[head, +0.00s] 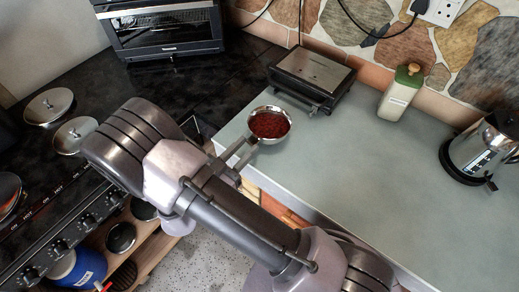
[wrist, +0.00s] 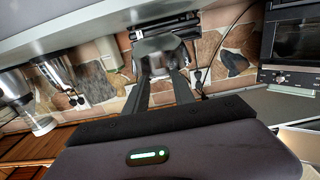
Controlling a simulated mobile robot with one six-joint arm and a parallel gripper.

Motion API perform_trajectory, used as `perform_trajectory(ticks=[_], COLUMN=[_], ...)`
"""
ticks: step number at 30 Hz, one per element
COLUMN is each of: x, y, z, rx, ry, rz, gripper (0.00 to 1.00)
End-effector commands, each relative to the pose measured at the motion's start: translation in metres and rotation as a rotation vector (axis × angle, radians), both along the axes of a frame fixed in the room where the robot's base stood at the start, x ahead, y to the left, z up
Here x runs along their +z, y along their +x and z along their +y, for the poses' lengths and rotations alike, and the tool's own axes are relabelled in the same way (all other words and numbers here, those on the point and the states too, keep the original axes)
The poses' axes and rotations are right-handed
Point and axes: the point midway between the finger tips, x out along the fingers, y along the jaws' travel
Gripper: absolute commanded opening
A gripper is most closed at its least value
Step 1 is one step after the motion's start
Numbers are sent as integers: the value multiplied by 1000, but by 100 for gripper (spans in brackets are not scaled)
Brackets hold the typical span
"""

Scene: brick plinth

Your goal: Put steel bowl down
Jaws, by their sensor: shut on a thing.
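The steel bowl (head: 286,122) is round and shiny, with dark red contents. In the head view it shows upright over the left edge area of the grey-green countertop (head: 370,180). My gripper (head: 247,154) reaches it from the lower left and is shut on its near rim. In the wrist view the bowl (wrist: 160,60) shows as a grey shape at the ends of the two fingers of my gripper (wrist: 162,78). I cannot tell whether the bowl's base touches the countertop.
A black and steel grill (head: 315,72) stands just behind the bowl. A green-capped bottle (head: 399,95) and a steel kettle (head: 482,150) stand farther right. A stove with lidded pans (head: 48,106) and an oven (head: 165,28) are left. The countertop's middle is clear.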

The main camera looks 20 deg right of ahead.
Motion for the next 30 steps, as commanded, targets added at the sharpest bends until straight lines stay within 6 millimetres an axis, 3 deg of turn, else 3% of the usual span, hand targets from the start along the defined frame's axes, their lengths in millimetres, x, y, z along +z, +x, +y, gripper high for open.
perform_trajectory(ticks=[3,8,13,22,23,24,26,30], x=[-3,-4,-40,-41,-41,-40,-40,-40], y=[6,11,10,11,10,10,10,10], z=[-24,-41,-39,-39,-39,-39,-39,-39], rx=[-2,0,3,2,2,2,2,2], ry=[-1,-1,-1,0,0,0,0,0], rz=[0,1,2,0,0,0,0,0], gripper=[0,0,0,0,34,42,52,52])
